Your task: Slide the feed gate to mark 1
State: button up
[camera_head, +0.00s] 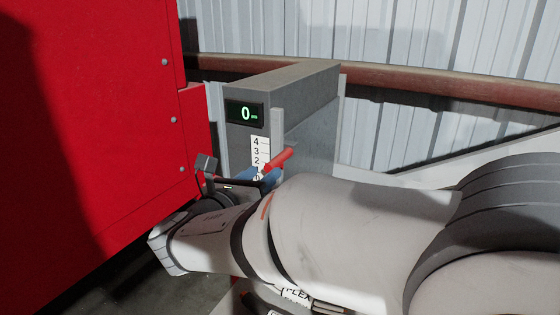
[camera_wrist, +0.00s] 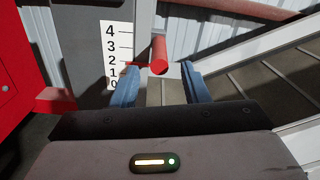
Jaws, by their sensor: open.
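The feed gate's handle is a red bar (camera_head: 282,158) sticking out beside a white scale plate (camera_head: 260,153) numbered up to 4. In the wrist view the scale (camera_wrist: 117,52) shows 0 to 4, and the red handle (camera_wrist: 158,54) stands to its right. A display (camera_head: 246,113) on the grey housing reads 0. My gripper (camera_head: 262,174) is open at the handle. In the wrist view its blue fingers (camera_wrist: 160,68) stand apart, one to each side of the handle's line; I cannot tell whether they touch it. My arm hides the lower housing in the head view.
A large red cabinet (camera_head: 95,110) stands close on the left. A rusty rail (camera_head: 420,82) runs along the corrugated wall behind the housing. In the wrist view a ribbed, pale-framed conveyor (camera_wrist: 260,75) slopes up to the right.

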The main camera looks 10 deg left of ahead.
aim_at(274, 164)
jog(key=x, duration=0.6)
jog(key=shift+w, duration=0.1)
grip_shut()
dwell(0.3)
jog(key=shift+f, duration=0.1)
